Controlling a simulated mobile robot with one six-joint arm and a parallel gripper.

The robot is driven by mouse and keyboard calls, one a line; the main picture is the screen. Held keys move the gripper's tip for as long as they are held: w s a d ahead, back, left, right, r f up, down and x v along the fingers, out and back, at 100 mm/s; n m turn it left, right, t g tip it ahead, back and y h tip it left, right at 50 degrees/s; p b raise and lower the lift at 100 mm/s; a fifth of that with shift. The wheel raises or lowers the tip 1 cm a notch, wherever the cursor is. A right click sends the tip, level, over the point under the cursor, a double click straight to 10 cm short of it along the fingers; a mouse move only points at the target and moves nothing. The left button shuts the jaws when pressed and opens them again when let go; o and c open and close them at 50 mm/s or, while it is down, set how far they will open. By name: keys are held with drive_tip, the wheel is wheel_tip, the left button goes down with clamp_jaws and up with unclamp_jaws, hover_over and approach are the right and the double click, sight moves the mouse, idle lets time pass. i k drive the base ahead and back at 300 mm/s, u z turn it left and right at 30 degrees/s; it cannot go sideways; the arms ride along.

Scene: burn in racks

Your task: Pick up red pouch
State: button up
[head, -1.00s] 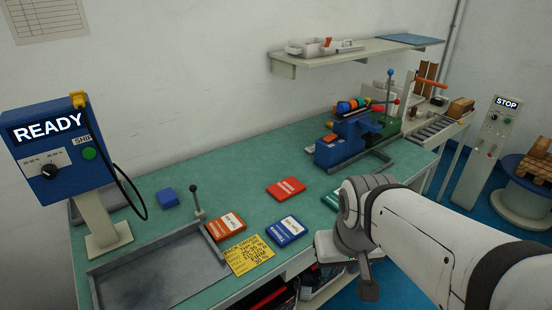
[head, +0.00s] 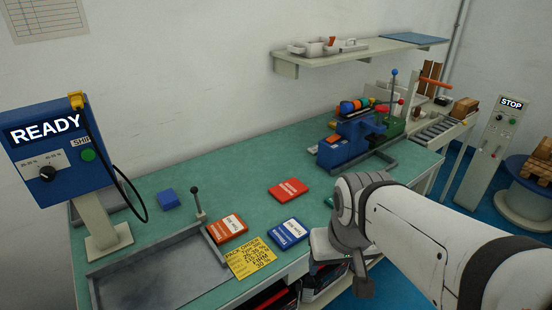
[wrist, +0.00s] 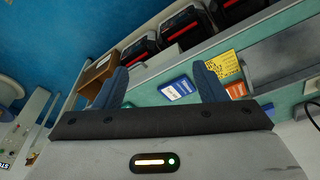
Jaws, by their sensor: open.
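The red pouch (head: 288,189) lies flat on the green bench in the head view, behind the blue pouch (head: 288,233) and to the left of my arm. I cannot make out the red pouch in the wrist view. My gripper (wrist: 161,82) is open, with its two blue fingers spread and nothing held between them. In the wrist view the blue pouch (wrist: 178,88) shows beyond the fingers, near the right one. In the head view my wrist is at the bench's front edge, right of the blue pouch, and hides the fingers.
An orange pouch (head: 227,229) and a yellow order card (head: 251,258) lie by the grey metal tray (head: 140,268). A green pouch (head: 329,201) is mostly hidden by my arm. A blue vise-like machine (head: 345,148) stands at the back right. The bench behind the red pouch is clear.

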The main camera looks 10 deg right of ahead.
sight(292, 189)
drive_tip(key=u, duration=2.25)
drive_tip(key=k, duration=0.6)
drive_tip(key=z, duration=1.85)
drive_tip(key=i, duration=1)
